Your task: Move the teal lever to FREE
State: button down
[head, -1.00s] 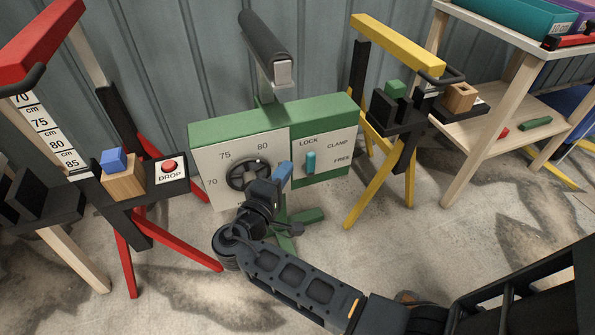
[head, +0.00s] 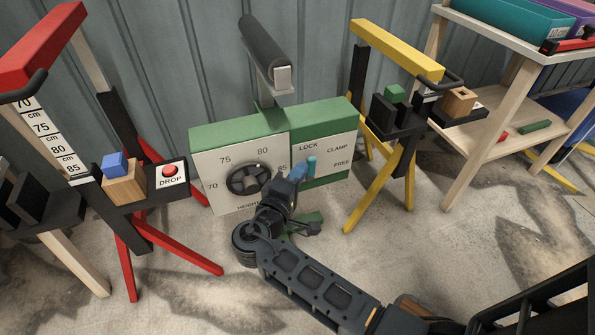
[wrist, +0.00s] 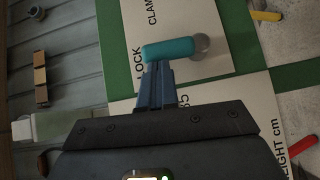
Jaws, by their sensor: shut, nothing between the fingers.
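The teal lever (head: 311,166) stands upright on the white panel (head: 335,150) of the green box, just below the word LOCK. CLAMP and FREE are printed to its right, FREE lowest. My gripper (head: 300,171) is shut and empty, its blue fingers just left of the lever. In the wrist view, the teal lever (wrist: 168,49) lies across the picture from its round pivot, its free end by LOCK. The fingertips of my gripper (wrist: 155,66) are at the lever's side near that free end, touching or almost touching; I cannot tell which.
A HEIGHT dial (head: 248,180) is on the same box, left of my gripper. A red stand with a DROP button (head: 170,170) is at left. A yellow stand (head: 395,50) is close at right, with a wooden shelf (head: 470,165) beyond it.

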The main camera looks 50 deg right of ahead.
aim_at(315, 161)
jog(key=y+p, duration=0.1)
jog(key=d+r+m+p, duration=0.1)
jog(key=p, duration=0.1)
jog(key=s+m+y+p, duration=0.1)
jog(key=shift+s+d+r+y+p, duration=0.1)
jog(key=shift+d+r+y+p, duration=0.2)
jog(key=shift+r, duration=0.1)
jog(key=m+y+p, duration=0.1)
jog(key=d+y+p, duration=0.1)
jog(key=p, duration=0.1)
jog(key=shift+s+d+r+m, duration=0.1)
jog(key=shift+s+d+m, duration=0.05)
jog(key=shift+s+m, duration=0.25)
jog(key=s+d+f+m+t+y+p, duration=0.2)
jog(key=s+d+f+m+y+p, duration=0.1)
jog(key=p, duration=0.3)
jog(key=shift+d+y, duration=0.75)
jog(key=shift+y, duration=0.15)
jog(key=shift+s+d+f, duration=0.1)
jog(key=shift+s+f, duration=0.05)
jog(key=shift+f, duration=0.05)
jog(key=s+a+r+p, duration=0.2)
jog(key=r, duration=0.3)
jog(key=s+a+r+p, duration=0.2)
jog(key=s+r+p, duration=0.1)
jog(key=r, duration=0.3)
jog(key=shift+s+r+p, duration=0.2)
jog(key=shift+s+p, duration=0.1)
jog(key=shift+s, duration=0.05)
